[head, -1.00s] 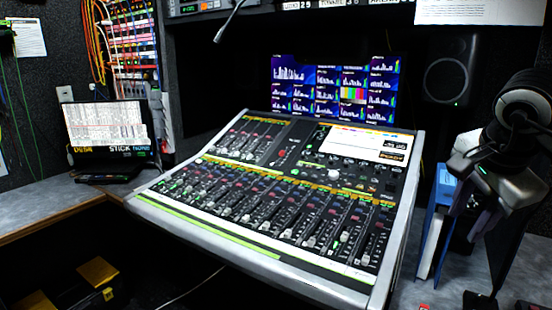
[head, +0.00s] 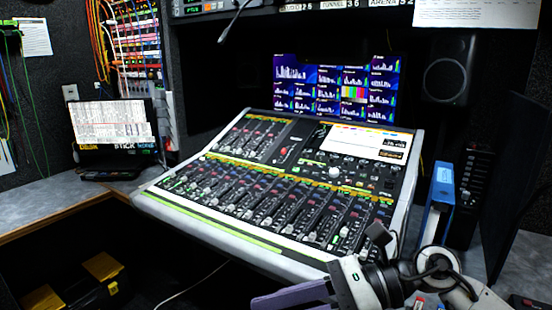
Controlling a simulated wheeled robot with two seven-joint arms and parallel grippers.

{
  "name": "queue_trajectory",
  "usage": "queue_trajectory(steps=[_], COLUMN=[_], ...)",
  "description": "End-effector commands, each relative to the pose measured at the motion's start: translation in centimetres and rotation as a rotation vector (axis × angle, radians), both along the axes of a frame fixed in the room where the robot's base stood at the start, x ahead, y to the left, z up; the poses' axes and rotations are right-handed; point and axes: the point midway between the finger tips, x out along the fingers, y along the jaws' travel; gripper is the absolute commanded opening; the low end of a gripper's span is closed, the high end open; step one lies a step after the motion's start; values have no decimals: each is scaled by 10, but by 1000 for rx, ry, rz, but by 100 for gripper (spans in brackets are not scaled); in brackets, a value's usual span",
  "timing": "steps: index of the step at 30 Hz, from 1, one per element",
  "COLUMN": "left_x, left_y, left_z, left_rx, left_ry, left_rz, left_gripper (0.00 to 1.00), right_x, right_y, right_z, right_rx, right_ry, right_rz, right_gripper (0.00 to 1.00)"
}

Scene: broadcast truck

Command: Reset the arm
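My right gripper (head: 290,294) is low in the head view, in front of the near right corner of the mixing console (head: 215,229). Its arm comes in from the lower right, with white and black links. A grey-purple finger part points left, away from the wrist. Only part of the gripper shows at the picture's lower edge, so I cannot tell whether it is open or shut. I see nothing held in it. My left gripper is not in view.
A blue binder (head: 439,200) stands right of the console, by a black speaker (head: 450,68). A dark panel (head: 512,165) stands at the right. A monitor (head: 335,85) is behind the console. A small laptop-like screen (head: 112,128) stands on the left counter.

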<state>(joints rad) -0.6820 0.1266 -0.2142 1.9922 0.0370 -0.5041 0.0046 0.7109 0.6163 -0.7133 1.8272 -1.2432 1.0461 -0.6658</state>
Motion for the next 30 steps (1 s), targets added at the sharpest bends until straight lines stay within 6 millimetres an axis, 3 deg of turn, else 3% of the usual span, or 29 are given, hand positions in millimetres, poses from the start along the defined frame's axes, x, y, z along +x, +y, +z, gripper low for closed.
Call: queue_trajectory(steps=[2,5,8,10,13,16,20,23,24,27,30], left_x=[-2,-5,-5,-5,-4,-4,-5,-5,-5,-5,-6], left_y=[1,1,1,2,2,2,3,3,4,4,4], left_z=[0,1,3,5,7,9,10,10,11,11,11], left_rx=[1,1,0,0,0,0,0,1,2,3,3], left_ry=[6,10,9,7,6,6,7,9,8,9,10], left_rz=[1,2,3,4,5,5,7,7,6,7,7], left_gripper=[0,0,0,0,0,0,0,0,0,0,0], right_x=[-7,4,27,44,58,53,17,-24,-42,-83,-112], right_y=[19,19,0,-22,-60,-96,-130,-147,-152,-159,-162], right_z=[16,32,27,8,-44,-113,-199,-257,-276,-311,-332], right_rx=[232,498,745,908,1124,1310,1499,1618,-1557,-1429,-1348], right_ry=[236,544,873,1113,1460,1777,2118,2334,-2264,-2100,-1993], right_rz=[-83,-216,-373,-498,-696,-899,-1146,-1328,1314,1265,1234], right_gripper=[34,34,34,34,34,34,34,34,34,34,34])
